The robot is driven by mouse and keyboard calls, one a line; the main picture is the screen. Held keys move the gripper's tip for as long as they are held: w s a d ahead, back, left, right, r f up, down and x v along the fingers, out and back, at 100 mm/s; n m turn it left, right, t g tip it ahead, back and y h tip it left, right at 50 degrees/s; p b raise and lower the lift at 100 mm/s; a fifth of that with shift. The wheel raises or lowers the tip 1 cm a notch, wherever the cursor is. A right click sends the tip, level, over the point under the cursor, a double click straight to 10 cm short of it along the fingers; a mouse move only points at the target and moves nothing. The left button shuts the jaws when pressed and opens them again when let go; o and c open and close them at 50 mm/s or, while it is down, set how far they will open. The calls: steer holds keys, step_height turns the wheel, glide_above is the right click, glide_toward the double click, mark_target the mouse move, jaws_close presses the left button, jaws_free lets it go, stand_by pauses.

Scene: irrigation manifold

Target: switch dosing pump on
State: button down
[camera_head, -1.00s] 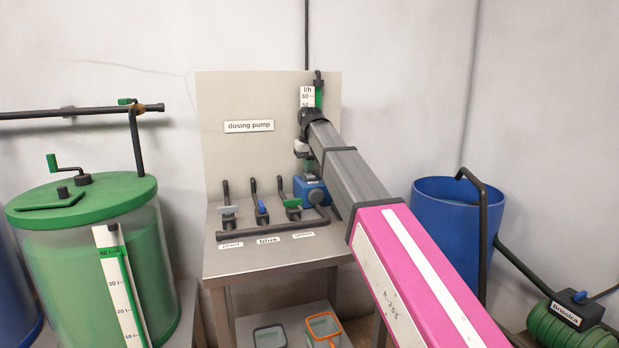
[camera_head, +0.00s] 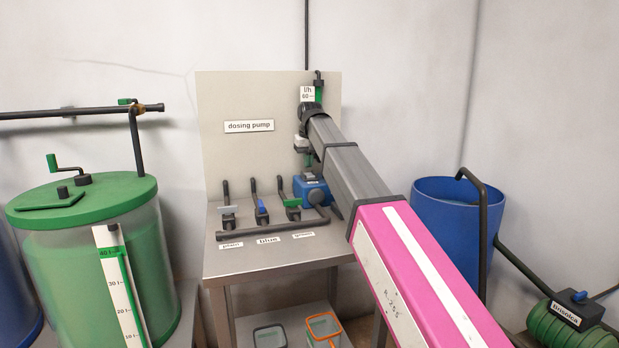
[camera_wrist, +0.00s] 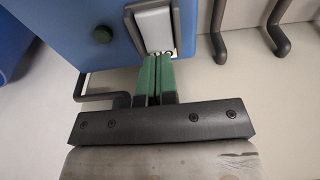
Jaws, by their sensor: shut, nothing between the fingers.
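The dosing pump is a blue box (camera_head: 313,190) on the steel bench, below the "dosing pump" label (camera_head: 249,126). In the head view my gripper (camera_head: 308,160) points down just above the pump, partly hidden by my arm.
Three valves with grey (camera_head: 227,210), blue (camera_head: 262,206) and green (camera_head: 293,203) handles stand left of the pump, behind a black pipe (camera_head: 265,231). A flow scale (camera_head: 307,94) is on the panel behind my wrist. A blue barrel (camera_head: 440,235) stands to the right.

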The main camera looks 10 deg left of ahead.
mark_target(308, 174)
steer(key=shift+r, duration=2.3)
steer(key=shift+s, duration=0.1)
